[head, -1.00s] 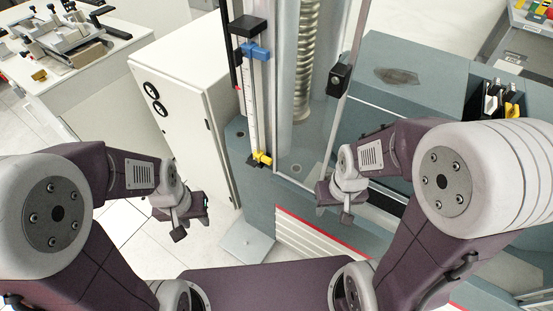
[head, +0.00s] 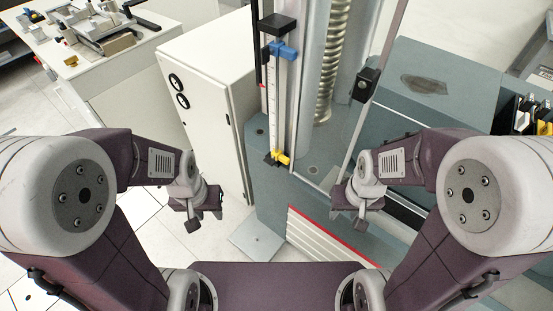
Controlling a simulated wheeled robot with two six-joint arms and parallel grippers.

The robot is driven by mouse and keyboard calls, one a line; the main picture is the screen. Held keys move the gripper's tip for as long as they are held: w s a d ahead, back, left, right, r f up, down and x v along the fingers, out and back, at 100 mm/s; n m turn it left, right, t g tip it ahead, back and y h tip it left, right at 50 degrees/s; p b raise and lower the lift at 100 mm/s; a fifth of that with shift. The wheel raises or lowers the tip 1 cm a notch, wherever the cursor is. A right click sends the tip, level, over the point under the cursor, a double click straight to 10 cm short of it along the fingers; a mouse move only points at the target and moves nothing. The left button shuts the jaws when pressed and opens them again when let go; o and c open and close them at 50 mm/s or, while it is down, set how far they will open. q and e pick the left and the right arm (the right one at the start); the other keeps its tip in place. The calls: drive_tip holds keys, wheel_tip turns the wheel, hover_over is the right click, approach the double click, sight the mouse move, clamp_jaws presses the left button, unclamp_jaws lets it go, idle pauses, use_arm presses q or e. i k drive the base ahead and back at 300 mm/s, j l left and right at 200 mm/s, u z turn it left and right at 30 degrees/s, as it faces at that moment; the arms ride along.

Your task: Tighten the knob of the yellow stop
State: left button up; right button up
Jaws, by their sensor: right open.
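The yellow stop (head: 279,158) sits low on the upright white scale rail (head: 277,105) of the testing machine. Its knob is too small to make out clearly. A blue stop (head: 280,50) sits higher on the same rail, below a black block. My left gripper (head: 196,212) is left of and below the yellow stop in the head view, well apart from it. Its jaws are too small to read. My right gripper (head: 358,208) is right of and below the yellow stop, open, and also apart from it.
A white cabinet (head: 205,85) stands left of the machine's grey base (head: 275,200). A bright screw column (head: 330,70) and a frame post with a black box (head: 366,85) stand right of the rail. A bench with equipment (head: 95,35) is at the far left.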

sight(271, 161)
drive_tip(key=k+j+u, duration=0.15)
drive_tip(key=u, duration=0.35)
drive_tip(key=k+j+u, duration=0.3)
drive_tip(key=u, duration=0.15)
